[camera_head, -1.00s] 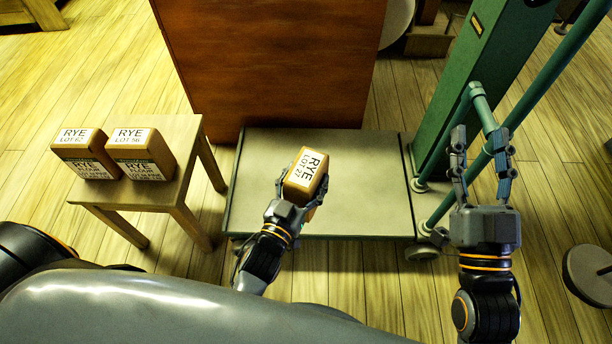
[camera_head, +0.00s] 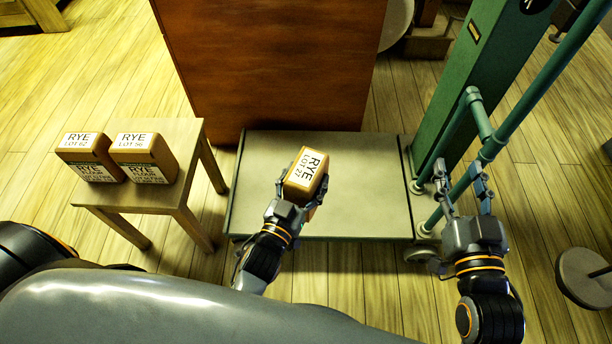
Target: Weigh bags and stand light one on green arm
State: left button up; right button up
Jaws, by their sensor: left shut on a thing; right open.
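My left gripper (camera_head: 304,191) is shut on the tan bag labelled RYE LOT 27 (camera_head: 307,172). The bag is tilted and appears over the pale weighing platform (camera_head: 370,185); I cannot tell whether it touches. Two similar bags, RYE LOT 62 (camera_head: 88,158) and RYE LOT 56 (camera_head: 143,157), stand side by side on a wooden stool (camera_head: 180,133) at the left. My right gripper (camera_head: 461,180) is open and empty, its fingers beside the green pipes (camera_head: 476,120) at the platform's right. I cannot tell which part is the green arm.
A green column (camera_head: 478,70) rises at the platform's right rear. A brown wooden panel (camera_head: 270,65) stands behind the platform. A round grey disc (camera_head: 585,277) lies at the far right. Bare plank floor shows between the stool and the platform.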

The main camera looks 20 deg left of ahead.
aim_at(306, 169)
pick_arm(q)
jog(key=shift+r+p, duration=0.6)
jog(key=shift+r, duration=0.15)
jog(key=shift+r+p, duration=0.45)
jog(key=shift+p, duration=0.05)
jog(key=shift+r+p, duration=0.45)
jog(key=shift+p, duration=0.05)
jog(key=shift+r+p, duration=0.45)
jog(key=shift+p, duration=0.05)
pick_arm(e)
jog(key=s+d+f+g+h, duration=0.1)
jog(key=s+d+f+g, duration=0.1)
jog(key=s+f+g, duration=0.3)
jog(key=s+d+f+g+h, duration=0.2)
jog(key=s+f+g, duration=0.4)
jog(key=f, duration=0.3)
jog(key=shift+s+d+f+m, duration=0.2)
jog(key=shift+d+f+m, duration=0.1)
jog(key=shift+d, duration=0.3)
